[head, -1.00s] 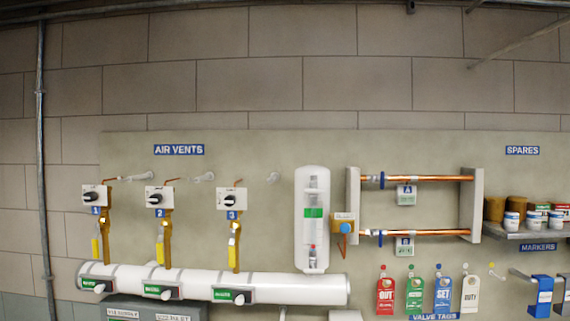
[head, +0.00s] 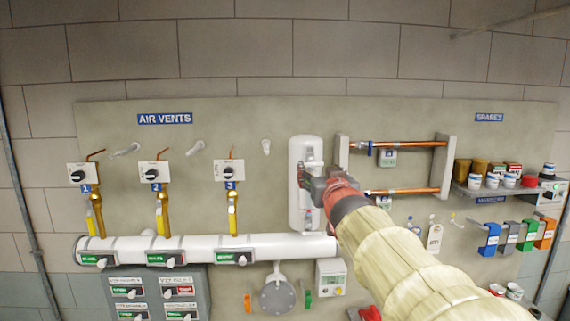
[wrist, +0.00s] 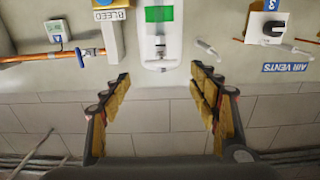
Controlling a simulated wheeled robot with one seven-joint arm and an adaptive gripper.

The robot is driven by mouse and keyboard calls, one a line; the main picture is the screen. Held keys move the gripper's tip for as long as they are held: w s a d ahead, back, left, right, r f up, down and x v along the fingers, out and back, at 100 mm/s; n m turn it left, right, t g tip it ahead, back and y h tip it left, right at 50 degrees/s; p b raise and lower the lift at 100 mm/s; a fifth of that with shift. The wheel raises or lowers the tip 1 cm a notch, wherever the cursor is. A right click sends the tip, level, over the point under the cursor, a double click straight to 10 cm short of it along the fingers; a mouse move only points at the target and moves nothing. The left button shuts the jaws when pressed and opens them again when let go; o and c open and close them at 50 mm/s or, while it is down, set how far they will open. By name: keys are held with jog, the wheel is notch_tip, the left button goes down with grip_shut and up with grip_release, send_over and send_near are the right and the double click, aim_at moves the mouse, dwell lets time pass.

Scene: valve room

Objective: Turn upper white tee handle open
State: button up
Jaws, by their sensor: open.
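The white tall sight-gauge housing (head: 296,215) stands on the wall panel between the air vents and the copper pipes. A small white fitting (head: 312,154), which looks like the upper tee handle, shows near its top. In the wrist view, which is upside down, the upper fitting (wrist: 160,42) lies straight ahead between the fingers, below a green band (wrist: 158,14). No contact is visible.
Copper pipes (head: 410,144) with a blue valve run close on the right. Air vent 3 (head: 229,167) is to the left. A white horizontal pipe (head: 205,244) runs below.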

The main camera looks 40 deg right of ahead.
aim_at(314, 164)
jog(key=x, duration=0.7)
jog(key=shift+w+d+f, duration=0.1)
jog(key=shift+w+d, duration=0.05)
jog(key=shift+w, duration=0.2)
jog(key=c, duration=1.1)
jog(key=shift+c, duration=0.5)
